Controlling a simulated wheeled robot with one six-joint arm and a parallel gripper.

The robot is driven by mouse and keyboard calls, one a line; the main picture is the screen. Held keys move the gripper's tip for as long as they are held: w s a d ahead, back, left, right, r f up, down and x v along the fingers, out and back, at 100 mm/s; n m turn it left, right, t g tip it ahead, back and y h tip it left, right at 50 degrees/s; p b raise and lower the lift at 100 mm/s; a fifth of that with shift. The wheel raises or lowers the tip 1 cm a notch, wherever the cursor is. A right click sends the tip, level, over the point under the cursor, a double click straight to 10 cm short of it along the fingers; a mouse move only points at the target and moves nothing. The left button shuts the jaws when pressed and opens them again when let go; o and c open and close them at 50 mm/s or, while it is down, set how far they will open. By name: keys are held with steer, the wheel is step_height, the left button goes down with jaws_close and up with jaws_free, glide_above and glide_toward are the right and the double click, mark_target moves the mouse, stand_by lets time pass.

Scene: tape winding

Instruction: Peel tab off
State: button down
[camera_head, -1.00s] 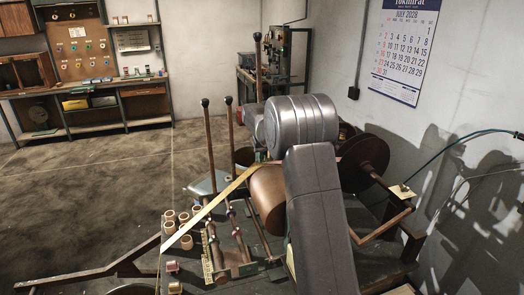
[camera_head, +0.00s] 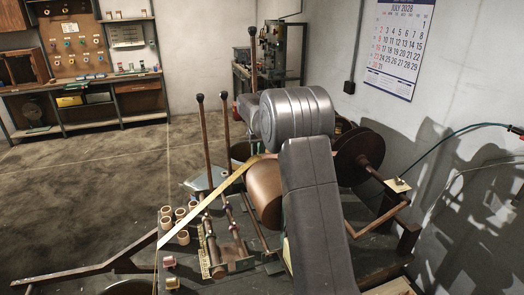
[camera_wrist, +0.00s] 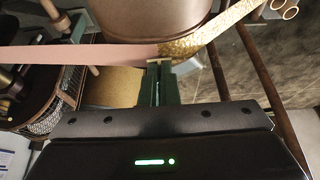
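My gripper (camera_wrist: 158,66) points up at the brown drum in the wrist view. Its narrow green fingers sit close together at the lower edge of the tape, with a small pale piece at their tips. I cannot tell whether they grip it. The pinkish tape (camera_wrist: 80,55) runs in from the left and meets a gold strip (camera_wrist: 215,32) just above the fingertips. The brown drum (camera_wrist: 150,18) also shows in the head view (camera_head: 264,195), where the gold strip (camera_head: 208,208) slants down to the left. My grey arm hides the gripper there. No separate tab is clear.
Several small rolls (camera_head: 180,218) stand left of the machine's rods (camera_head: 207,150). A dark reel (camera_head: 358,153) stands to the right by the wall. A shelf bench (camera_head: 90,105) is at the back left. The floor between is clear.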

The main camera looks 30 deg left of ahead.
steer(key=shift+r, duration=1.85)
